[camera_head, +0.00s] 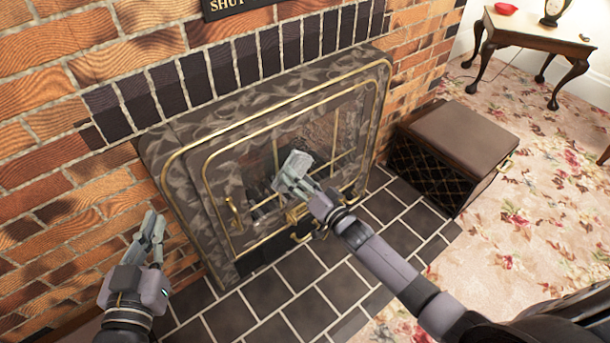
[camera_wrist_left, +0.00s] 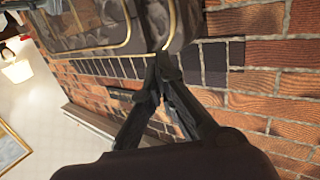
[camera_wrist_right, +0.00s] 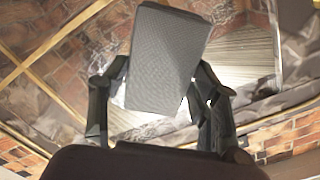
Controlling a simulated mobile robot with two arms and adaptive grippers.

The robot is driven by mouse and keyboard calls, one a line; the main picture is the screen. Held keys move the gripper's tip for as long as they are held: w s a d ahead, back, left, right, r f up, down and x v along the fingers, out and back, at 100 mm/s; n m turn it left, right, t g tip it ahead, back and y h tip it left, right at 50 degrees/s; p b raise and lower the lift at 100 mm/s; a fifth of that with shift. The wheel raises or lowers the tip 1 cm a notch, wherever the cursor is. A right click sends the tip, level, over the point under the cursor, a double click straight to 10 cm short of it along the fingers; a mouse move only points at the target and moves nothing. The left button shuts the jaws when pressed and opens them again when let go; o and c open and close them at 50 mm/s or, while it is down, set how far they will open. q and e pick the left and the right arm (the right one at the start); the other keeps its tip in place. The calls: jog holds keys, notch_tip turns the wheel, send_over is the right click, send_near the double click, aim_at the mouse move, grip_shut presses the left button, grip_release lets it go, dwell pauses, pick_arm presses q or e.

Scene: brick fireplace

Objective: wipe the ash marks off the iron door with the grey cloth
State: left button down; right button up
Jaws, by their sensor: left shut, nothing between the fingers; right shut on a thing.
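The iron door (camera_head: 232,165) of the fireplace has gold trim and mottled grey streaks over its panes. In the right wrist view, whitish smudges (camera_wrist_right: 135,119) show on the door behind and below the cloth. My right gripper (camera_head: 292,182) is shut on the grey cloth (camera_wrist_right: 168,60), a flat textured pad, and holds it in front of the door's middle. The cloth hides part of the door, and I cannot tell whether it touches. My left gripper (camera_head: 154,228) is shut and empty, by the brick wall left of the door. Its closed fingers (camera_wrist_left: 158,78) show in the left wrist view.
Brick wall (camera_head: 60,120) surrounds the fireplace, and a dark tiled hearth (camera_head: 290,290) lies in front. A brown box with lattice sides (camera_head: 455,145) stands to the right. Beyond it are a floral carpet (camera_head: 530,120) and a small wooden table (camera_head: 535,35).

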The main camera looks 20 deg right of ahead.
pick_arm(q)
jog(key=shift+f, duration=0.1)
pick_arm(e)
jog(key=shift+a+r, duration=0.3)
jog(key=shift+a, duration=0.1)
jog(key=shift+c, duration=0.5)
